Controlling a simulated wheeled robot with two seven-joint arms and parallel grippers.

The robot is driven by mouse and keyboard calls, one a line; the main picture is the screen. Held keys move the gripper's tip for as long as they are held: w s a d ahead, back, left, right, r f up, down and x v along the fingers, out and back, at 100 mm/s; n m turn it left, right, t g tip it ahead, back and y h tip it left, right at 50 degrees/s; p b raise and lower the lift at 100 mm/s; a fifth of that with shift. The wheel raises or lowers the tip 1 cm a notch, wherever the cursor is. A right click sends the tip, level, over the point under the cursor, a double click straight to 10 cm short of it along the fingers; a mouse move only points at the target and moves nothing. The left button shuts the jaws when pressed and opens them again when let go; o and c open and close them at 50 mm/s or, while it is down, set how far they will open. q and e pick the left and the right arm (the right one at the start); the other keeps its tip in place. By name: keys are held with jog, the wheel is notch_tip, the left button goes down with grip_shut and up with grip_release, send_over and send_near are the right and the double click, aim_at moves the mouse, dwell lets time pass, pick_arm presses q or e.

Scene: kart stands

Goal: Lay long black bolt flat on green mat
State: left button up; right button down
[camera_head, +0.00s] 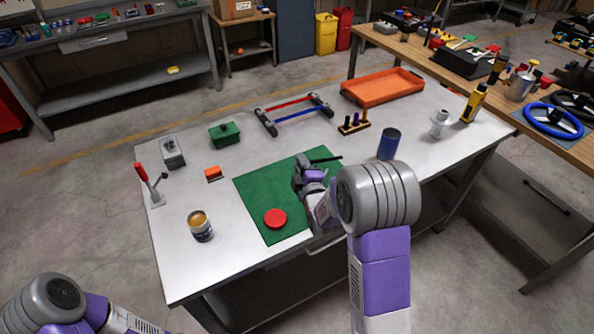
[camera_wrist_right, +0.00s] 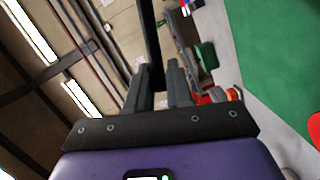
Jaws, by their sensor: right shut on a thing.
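The long black bolt (camera_head: 328,159) shows as a thin dark rod sticking out to the right of my right gripper (camera_head: 306,170), above the far part of the green mat (camera_head: 262,192). In the right wrist view the bolt (camera_wrist_right: 150,40) stands between the two fingers of the right gripper (camera_wrist_right: 160,82), which is shut on it. The bolt's other end is hidden by the gripper. The green mat (camera_wrist_right: 285,50) lies at the right of the wrist view. I cannot tell whether the bolt touches the mat. Only part of my left arm shows, at the lower left; its gripper is out of view.
A red disc (camera_head: 275,218) lies on the mat's near part. Around it on the table are an open can (camera_head: 200,226), an orange block (camera_head: 213,173), a green box (camera_head: 224,133), a peg block (camera_head: 354,123) and a dark blue cylinder (camera_head: 388,144). The mat's left part is clear.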

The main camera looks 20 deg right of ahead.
jog(key=shift+w+f, duration=0.15)
jog(key=shift+f, duration=0.4)
jog(key=shift+f+b, duration=0.2)
jog(key=shift+b, duration=0.2)
notch_tip(320, 180, down, 5)
jog(key=b, duration=0.3)
jog(key=shift+r, duration=0.2)
pick_arm(q)
notch_tip(320, 180, down, 8)
jog(key=b, duration=0.3)
jog(key=shift+w+b, duration=0.15)
jog(key=shift+b, duration=0.15)
pick_arm(e)
notch_tip(320, 180, down, 4)
jog(key=shift+r, duration=0.1)
jog(key=c, duration=0.9)
grip_release()
jog(key=shift+c, duration=0.2)
pick_arm(q)
jog(key=shift+r, duration=0.1)
pick_arm(e)
jog(key=shift+s, duration=0.2)
